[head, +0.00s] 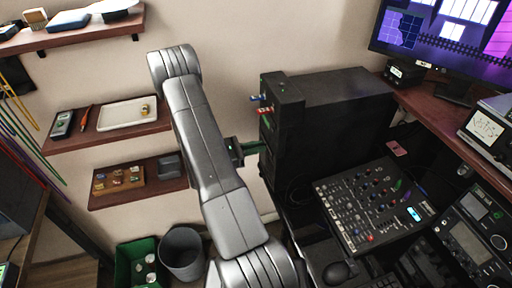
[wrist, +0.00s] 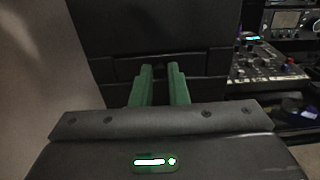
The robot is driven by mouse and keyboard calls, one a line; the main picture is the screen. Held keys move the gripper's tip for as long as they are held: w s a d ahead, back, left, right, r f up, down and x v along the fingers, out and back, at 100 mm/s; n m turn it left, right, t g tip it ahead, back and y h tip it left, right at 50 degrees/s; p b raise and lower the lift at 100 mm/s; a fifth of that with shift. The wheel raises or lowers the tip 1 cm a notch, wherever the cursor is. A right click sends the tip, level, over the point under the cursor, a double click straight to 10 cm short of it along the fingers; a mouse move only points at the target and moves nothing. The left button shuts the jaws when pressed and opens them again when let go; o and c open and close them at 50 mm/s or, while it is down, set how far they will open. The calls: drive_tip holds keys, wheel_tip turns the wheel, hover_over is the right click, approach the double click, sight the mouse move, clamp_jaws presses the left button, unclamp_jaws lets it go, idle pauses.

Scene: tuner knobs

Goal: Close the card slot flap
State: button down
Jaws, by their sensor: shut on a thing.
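The black case (head: 340,108) stands on the desk, and its narrow front faces my arm. In the wrist view its dark front panel (wrist: 150,32) fills the upper middle. The card slot flap (wrist: 159,68) appears as a dark piece low on that front, between my green fingertips. Its edges blend into the black case, so its angle is hard to tell. My gripper (wrist: 159,72) is shut on the flap, with a narrow gap between the fingers. In the head view my gripper (head: 258,147) reaches the case front from the left, and its tips are partly hidden.
Coloured knobs or plugs (head: 262,104) stick out of the case front above my gripper. A mixer panel (head: 372,205) lies to the right. Wall shelves (head: 110,140) are at the left. A grey bin (head: 182,252) and a green crate (head: 137,262) stand below.

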drive_tip(key=shift+d+r+g+y+b, duration=0.15)
drive_tip(key=shift+r+g+y+b, duration=0.25)
drive_tip(key=shift+y, duration=0.4)
drive_tip(key=shift+f, duration=0.1)
drive_tip(key=c, duration=1.4)
unclamp_jaws()
drive_tip(key=shift+c, duration=0.2)
drive_tip(key=b+v, duration=0.3)
drive_tip(key=v, duration=1)
drive_tip(key=shift+s+a, duration=0.2)
drive_tip(key=shift+a, duration=0.15)
